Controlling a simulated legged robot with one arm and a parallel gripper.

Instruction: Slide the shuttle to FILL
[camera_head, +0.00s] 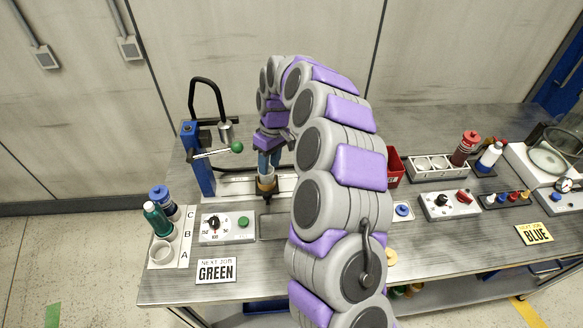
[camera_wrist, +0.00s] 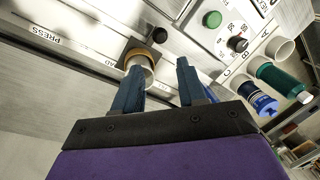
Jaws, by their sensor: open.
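The shuttle (camera_head: 266,187) is a small brass-coloured block on a pale rail (camera_head: 232,187), with a dark knob at its front. In the wrist view the shuttle (camera_wrist: 134,52) carries a pale cup (camera_wrist: 143,66), and its dark knob (camera_wrist: 160,35) sticks out beyond the rail. Rail lettering reads PRESS at left and a partly covered word ending in AD beside the shuttle. The left finger overlaps the cup in view; contact is unclear. In the head view my gripper (camera_head: 269,162) is just above the shuttle.
A blue press frame (camera_head: 198,160) with a green-knobbed lever (camera_head: 237,147) stands left of my gripper. A dial box (camera_head: 228,228) with a green button is in front. Bottles stand in a rack (camera_head: 186,240) at left. My arm hides the table's middle.

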